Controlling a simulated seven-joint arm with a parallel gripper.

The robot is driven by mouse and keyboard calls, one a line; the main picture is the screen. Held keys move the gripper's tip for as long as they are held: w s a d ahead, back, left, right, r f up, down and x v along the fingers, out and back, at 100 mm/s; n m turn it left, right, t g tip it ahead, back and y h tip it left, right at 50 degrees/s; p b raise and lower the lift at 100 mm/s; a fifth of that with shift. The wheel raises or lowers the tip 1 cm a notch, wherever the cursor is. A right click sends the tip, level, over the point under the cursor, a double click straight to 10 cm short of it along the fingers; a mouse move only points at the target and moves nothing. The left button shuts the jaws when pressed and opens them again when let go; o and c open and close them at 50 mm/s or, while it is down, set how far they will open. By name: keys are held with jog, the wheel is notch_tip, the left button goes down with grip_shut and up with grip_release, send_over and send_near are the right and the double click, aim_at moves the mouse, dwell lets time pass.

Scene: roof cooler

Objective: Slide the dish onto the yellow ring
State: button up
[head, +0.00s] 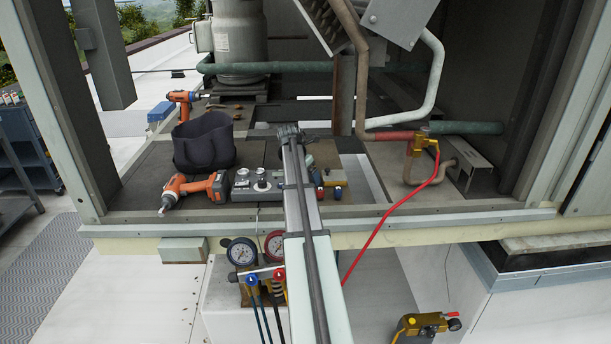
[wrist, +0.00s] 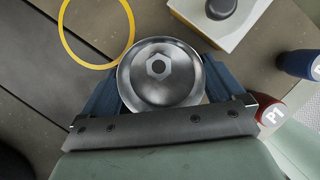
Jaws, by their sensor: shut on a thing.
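The dish (wrist: 172,94) is a round, shiny metal piece with a hexagonal nut shape at its centre. In the wrist view my gripper (wrist: 160,78) has its blue fingers against the dish's left and right sides, shut on it. The yellow ring (wrist: 66,43) is a thin flat circle on the brown surface, up and left of the dish. Its lower right edge comes close to the dish's upper left rim; I cannot tell whether they touch. In the head view my arm hides the dish and the ring.
A pale block with a dark knob (wrist: 239,28) stands up and right of the dish. A blue cap (wrist: 299,64) and a red cap (wrist: 268,112) are at the right.

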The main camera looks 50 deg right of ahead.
jog(key=shift+w+d, duration=0.1)
jog(key=shift+w+d, duration=3.45)
jog(key=o, duration=0.9)
jog(key=shift+c, duration=0.2)
jog(key=v, duration=1.3)
jog(key=shift+r, duration=0.35)
jog(key=shift+a, duration=0.15)
